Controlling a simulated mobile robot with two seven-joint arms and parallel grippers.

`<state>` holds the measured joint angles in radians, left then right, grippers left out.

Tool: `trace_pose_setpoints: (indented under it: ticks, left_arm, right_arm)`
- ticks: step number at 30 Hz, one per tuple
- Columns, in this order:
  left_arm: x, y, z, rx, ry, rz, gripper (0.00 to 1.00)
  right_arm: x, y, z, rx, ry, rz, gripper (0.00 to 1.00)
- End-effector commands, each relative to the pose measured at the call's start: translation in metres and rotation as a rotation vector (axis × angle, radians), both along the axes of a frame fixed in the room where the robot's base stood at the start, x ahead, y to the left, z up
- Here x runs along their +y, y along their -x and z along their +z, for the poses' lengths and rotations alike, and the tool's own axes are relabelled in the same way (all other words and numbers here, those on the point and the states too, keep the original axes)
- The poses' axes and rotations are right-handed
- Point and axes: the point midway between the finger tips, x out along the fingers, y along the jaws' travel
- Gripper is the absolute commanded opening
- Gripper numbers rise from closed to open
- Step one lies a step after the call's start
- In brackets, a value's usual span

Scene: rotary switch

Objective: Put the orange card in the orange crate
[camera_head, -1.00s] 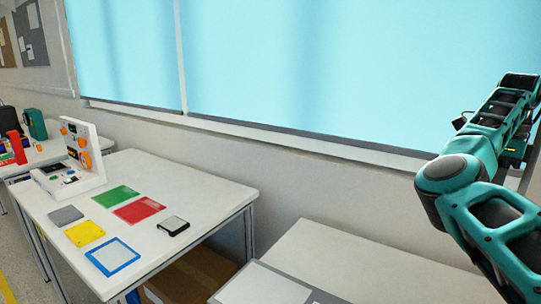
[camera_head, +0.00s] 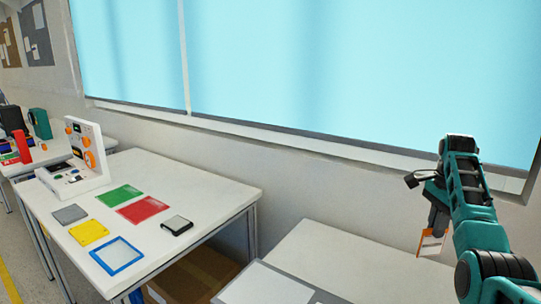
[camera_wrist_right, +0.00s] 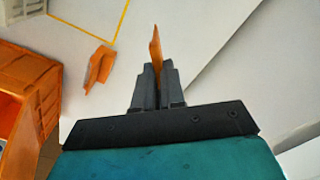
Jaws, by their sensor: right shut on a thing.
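My right gripper (camera_head: 434,224) points down at the right of the head view. In the right wrist view, its two grey fingers (camera_wrist_right: 156,70) are shut on the orange card (camera_wrist_right: 155,45), which stands edge-on between them. A bit of the card (camera_head: 430,240) also shows below the fingers in the head view. The orange crate (camera_wrist_right: 45,88) is at the left edge of the right wrist view, only partly in frame, and the card is apart from it. My left gripper is out of view.
A small orange piece (camera_wrist_right: 98,67) lies on the pale surface, between crate and gripper. A window ledge runs behind.

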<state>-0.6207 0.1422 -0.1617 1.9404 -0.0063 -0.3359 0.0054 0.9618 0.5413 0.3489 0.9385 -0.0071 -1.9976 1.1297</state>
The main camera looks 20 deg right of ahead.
Motion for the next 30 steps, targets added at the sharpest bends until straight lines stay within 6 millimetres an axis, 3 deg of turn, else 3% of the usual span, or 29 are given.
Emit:
trace_pose_setpoints:
  ticks: [3, 9, 14, 18, 25, 30]
  left_arm:
    - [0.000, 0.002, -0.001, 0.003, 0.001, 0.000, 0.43]
    - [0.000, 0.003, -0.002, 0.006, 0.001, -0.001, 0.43]
    - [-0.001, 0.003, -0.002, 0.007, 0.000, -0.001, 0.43]
    - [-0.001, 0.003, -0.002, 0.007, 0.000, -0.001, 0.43]
    - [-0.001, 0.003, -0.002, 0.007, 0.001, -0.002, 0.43]
    - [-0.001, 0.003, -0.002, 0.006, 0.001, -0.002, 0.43]
  right_arm:
    - [0.027, -0.016, -0.019, 0.005, 0.001, 0.116, 0.00]
    - [0.091, -0.045, -0.033, 0.001, 0.001, 0.342, 0.00]
    - [0.154, -0.064, -0.022, -0.004, 0.002, 0.539, 0.00]
    - [0.204, -0.071, 0.004, -0.006, 0.004, 0.706, 0.00]
    - [0.250, -0.064, 0.040, -0.001, 0.006, 0.970, 0.00]
    - [0.297, -0.033, 0.037, 0.002, 0.000, 1.263, 0.00]
